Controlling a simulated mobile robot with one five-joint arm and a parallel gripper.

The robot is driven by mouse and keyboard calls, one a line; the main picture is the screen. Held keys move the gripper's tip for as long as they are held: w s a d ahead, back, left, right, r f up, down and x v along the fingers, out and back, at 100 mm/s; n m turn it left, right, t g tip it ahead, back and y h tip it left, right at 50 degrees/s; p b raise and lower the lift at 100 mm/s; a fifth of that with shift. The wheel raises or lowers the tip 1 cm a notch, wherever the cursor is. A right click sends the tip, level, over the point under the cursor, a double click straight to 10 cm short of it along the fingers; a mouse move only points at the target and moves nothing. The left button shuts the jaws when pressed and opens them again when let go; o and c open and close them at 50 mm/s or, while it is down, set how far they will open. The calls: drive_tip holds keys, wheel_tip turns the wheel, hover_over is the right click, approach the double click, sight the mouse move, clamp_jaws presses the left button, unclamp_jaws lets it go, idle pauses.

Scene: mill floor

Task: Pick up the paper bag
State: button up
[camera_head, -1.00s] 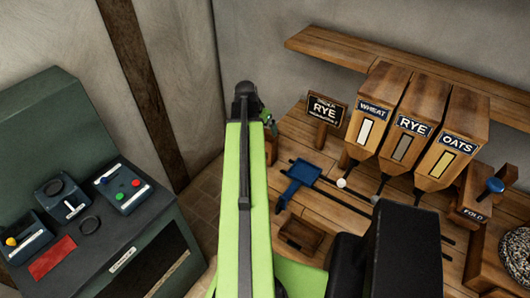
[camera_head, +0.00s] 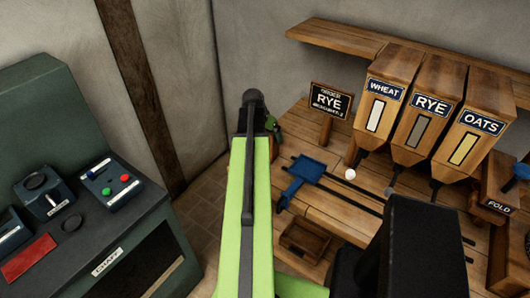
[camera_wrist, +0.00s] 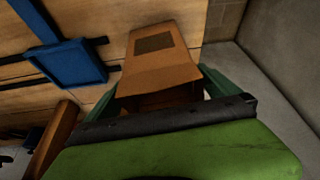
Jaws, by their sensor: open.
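The brown paper bag (camera_wrist: 158,72) with a dark label patch is in the upper middle of the wrist view. It stands ahead of my gripper (camera_wrist: 162,88), whose green fingers are spread open on either side of it. I cannot tell whether either finger touches it. In the head view my gripper (camera_head: 272,126) shows only as a small green part beyond my arm. The bag is mostly or wholly hidden there behind my arm.
A blue tray (camera_head: 305,170) slides on dark rails on the wooden bench (camera_head: 338,208); it also shows in the wrist view (camera_wrist: 75,65). An order sign reading RYE (camera_head: 329,100) stands behind. Grain hoppers (camera_head: 423,115) are right, a control console (camera_head: 110,225) left.

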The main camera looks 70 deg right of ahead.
drive_tip(key=b+x, duration=0.4)
drive_tip(key=x, duration=0.1)
drive_tip(key=shift+w+a+f, duration=0.1)
drive_tip(key=shift+w, duration=0.1)
drive_tip(key=c, duration=1.3)
